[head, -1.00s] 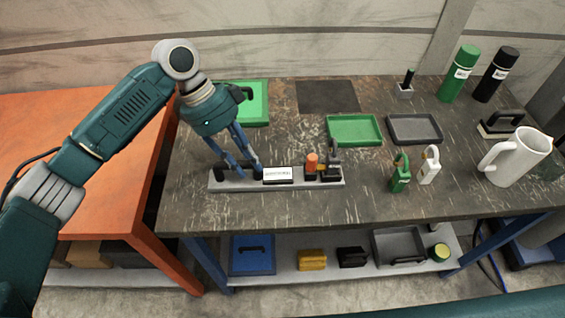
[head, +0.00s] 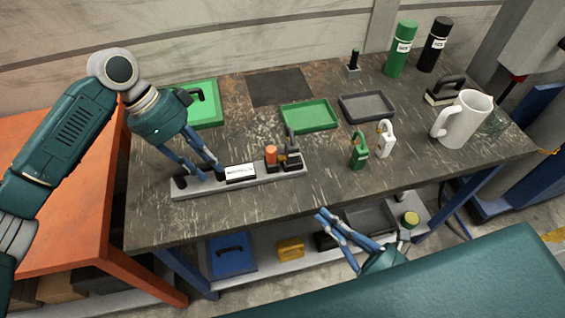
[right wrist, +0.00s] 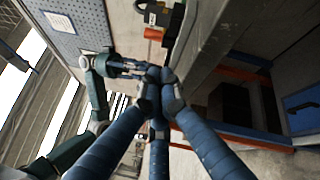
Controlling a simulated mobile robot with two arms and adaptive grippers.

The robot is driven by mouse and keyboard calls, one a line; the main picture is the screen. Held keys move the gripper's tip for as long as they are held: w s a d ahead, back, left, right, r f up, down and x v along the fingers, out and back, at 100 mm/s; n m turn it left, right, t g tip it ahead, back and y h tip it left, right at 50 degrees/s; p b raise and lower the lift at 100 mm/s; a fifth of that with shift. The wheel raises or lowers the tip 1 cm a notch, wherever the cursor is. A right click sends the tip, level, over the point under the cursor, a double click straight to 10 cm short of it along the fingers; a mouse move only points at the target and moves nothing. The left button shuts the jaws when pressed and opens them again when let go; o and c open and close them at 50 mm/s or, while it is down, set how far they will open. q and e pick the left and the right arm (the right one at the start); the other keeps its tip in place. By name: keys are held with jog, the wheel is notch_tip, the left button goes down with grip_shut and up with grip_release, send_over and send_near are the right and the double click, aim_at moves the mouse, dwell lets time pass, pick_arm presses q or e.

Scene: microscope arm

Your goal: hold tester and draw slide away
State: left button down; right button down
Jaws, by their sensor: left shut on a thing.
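The tester (head: 215,185) is a long grey bar on the workbench, with a black post at its left end, a white labelled block (head: 240,172), an orange knob (head: 271,154) and a dark clamp-like part (head: 292,152) at its right end. I cannot tell which part is the slide. My left gripper (head: 206,172) is down at the tester's left part, shut on it between the black post and the labelled block; its fingers hide the grasped part. My right gripper (head: 323,223) is in front of the bench, below and right of the tester, apart from it. In the right wrist view its fingertips (right wrist: 160,80) meet, empty.
An orange table (head: 75,215) stands left. Bench space before the tester is clear.

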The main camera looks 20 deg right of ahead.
aim_at(273, 157)
pick_arm(q)
jog(key=shift+w+d+r, duration=0.1)
pick_arm(e)
jog(key=r+n, duration=0.1)
jog(key=n, duration=0.2)
jog(key=w+r+n+g, duration=0.1)
jog(key=r+n, duration=0.1)
jog(key=n, duration=0.2)
jog(key=w+d+r+n, duration=0.1)
jog(key=n, duration=0.2)
jog(key=shift+w+r, duration=0.1)
jog(key=shift+r, duration=0.05)
jog(key=x, duration=1.4)
jog(key=shift+a, duration=0.1)
